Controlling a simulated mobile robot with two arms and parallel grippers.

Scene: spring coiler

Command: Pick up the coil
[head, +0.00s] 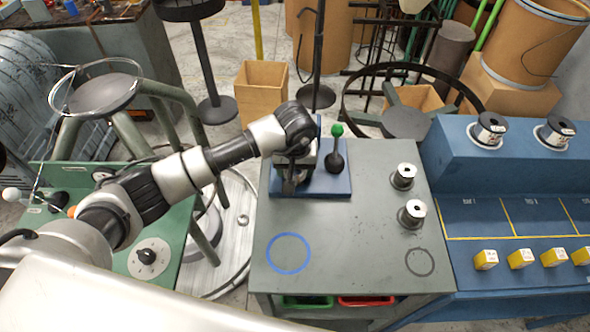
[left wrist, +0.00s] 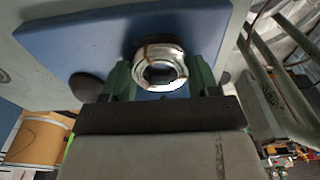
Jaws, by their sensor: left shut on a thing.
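The coil (left wrist: 160,68), a shiny silver ring with a brownish band on it, shows in the left wrist view between the two green fingers of my left gripper. My left gripper (head: 289,184) is shut on it, with one finger on each side. The coil is in front of a blue plate (head: 333,184); I cannot tell whether it touches the plate. In the head view my wrist hides the coil. My right gripper is not in view.
On the grey table, a black lever with a green knob (head: 337,131) stands beside my gripper. Two metal spools (head: 403,176) stand at right. A blue ring mark (head: 288,270) lies on clear tabletop in front. A blue bench (head: 490,215) with yellow blocks adjoins at right.

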